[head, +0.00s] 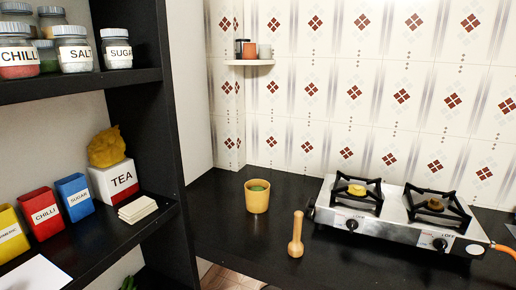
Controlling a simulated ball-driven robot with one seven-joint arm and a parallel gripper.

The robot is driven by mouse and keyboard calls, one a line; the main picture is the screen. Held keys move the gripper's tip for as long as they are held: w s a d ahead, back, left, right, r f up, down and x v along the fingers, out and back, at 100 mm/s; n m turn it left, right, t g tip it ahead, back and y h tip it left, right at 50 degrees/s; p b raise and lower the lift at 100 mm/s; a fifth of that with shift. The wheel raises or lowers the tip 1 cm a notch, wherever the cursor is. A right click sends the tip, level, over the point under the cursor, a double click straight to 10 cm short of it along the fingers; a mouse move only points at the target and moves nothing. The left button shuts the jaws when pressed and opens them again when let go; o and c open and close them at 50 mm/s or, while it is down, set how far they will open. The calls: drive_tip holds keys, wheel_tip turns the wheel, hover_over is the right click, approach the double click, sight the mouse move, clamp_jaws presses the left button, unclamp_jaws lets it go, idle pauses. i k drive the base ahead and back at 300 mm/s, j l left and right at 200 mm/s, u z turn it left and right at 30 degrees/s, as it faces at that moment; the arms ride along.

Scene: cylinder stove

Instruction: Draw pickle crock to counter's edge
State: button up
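A tan, cup-shaped vessel (257,199) stands upright on the black counter (228,238), left of the stove. Something green shows inside its open top. It is the only thing here that looks like the pickle crock, and I see no label on it. It stands back from the counter's front edge, closer to the tiled wall. My gripper is not in view.
A wooden pestle-like tool (296,237) stands in front and to the right of the crock. A two-burner stove (385,228) fills the right. A black shelf unit (155,130) with jars and tins stands left. Counter directly in front of the crock is bare.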

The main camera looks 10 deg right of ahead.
sight(257, 202)
drive_tip(key=i+l+u, duration=0.2)
drive_tip(key=i, duration=0.35)
drive_tip(key=i+u, duration=0.25)
drive_tip(key=i, duration=0.25)
drive_tip(key=i+l+u, duration=0.2)
drive_tip(key=i, duration=0.3)
drive_tip(key=l, duration=0.1)
